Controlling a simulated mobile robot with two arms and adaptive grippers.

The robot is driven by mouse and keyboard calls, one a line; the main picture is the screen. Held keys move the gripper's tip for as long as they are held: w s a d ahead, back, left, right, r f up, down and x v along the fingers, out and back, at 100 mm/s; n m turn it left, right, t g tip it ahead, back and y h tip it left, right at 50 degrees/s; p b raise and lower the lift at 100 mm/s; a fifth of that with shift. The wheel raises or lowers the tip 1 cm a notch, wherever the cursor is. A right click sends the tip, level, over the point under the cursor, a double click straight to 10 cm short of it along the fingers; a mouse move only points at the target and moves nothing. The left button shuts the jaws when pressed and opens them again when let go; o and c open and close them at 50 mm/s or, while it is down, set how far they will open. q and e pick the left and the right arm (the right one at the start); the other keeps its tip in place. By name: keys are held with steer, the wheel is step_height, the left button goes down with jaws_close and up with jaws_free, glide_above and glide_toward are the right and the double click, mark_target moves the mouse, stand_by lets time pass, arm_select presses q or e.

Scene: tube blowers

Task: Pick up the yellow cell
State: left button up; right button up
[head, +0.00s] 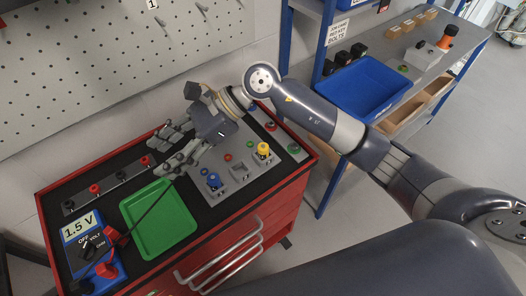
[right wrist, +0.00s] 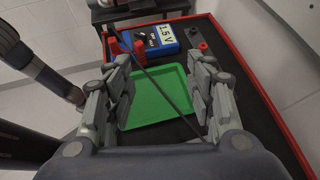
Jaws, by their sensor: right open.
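The yellow cell (head: 264,150) stands upright in a grey holder at the right part of the red cart's top in the head view. It does not show in the right wrist view. My right gripper (head: 153,156) is open and empty above the cart, left of the yellow cell and apart from it, with its fingers pointing left. In the right wrist view its two fingers (right wrist: 158,85) are spread wide over the green tray. My left gripper is not in view.
A blue cell (head: 213,180) stands left of the yellow one. The green tray (head: 160,222) is empty, with a black lead crossing it. A blue meter reading 1.5 V (head: 84,228) is at the left end. A blue bin (head: 365,88) sits on the shelf behind.

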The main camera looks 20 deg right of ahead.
steer(key=w+d+f+n+h, duration=0.2)
steer(key=w+d+f+h, duration=0.3)
steer(key=d, duration=0.3)
steer(key=t+h+p, duration=0.1)
steer(key=h+p, duration=0.1)
steer(key=h, duration=0.5)
glide_above(263, 146)
steer(key=f, duration=0.5)
steer(key=shift+w, duration=0.4)
steer(key=shift+s+f+p, duration=0.2)
steer(key=shift+f+p, duration=0.2)
steer(key=shift+f, duration=0.15)
steer(key=f, duration=0.1)
steer(key=f+p, duration=0.1)
steer(key=f, duration=0.1)
steer(key=shift+s+f+p, duration=0.1)
steer(key=shift+s+p, duration=0.15)
steer(key=shift+p, duration=0.05)
steer(key=shift+w+f, duration=0.1)
steer(key=shift+f, duration=0.35)
steer(key=shift+c, duration=0.2)
jaws_close()
